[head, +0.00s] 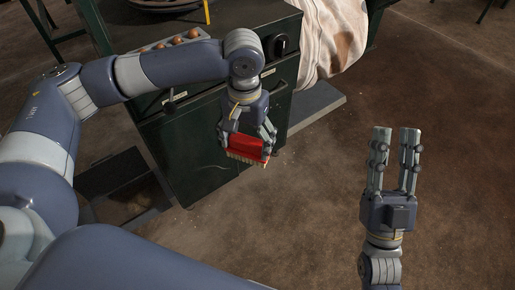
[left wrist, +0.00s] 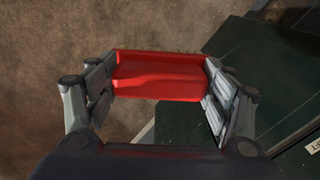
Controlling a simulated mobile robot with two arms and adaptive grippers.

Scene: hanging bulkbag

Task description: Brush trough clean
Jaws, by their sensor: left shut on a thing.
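A red brush (head: 246,145) with pale bristles is held in my left gripper (head: 247,137), bristles down, beside the front corner of a dark green cabinet. The left wrist view shows the red brush (left wrist: 160,78) between both fingers of the left gripper (left wrist: 160,85), with a few bristle tips along its far edge. My right gripper (head: 396,160) is open and empty, fingers pointing up the picture, over bare floor on the right. I cannot pick out a trough for certain; a dark round dish on the cabinet top is cut off by the top edge.
The dark green cabinet (head: 195,150) has drawers, a black knob (head: 280,45) and a tray (head: 165,47) of brown round things on its side. A pale cloth bag (head: 335,35) hangs to its right. A low grey slab (head: 316,103) lies behind. Brown floor (head: 440,110) at right is free.

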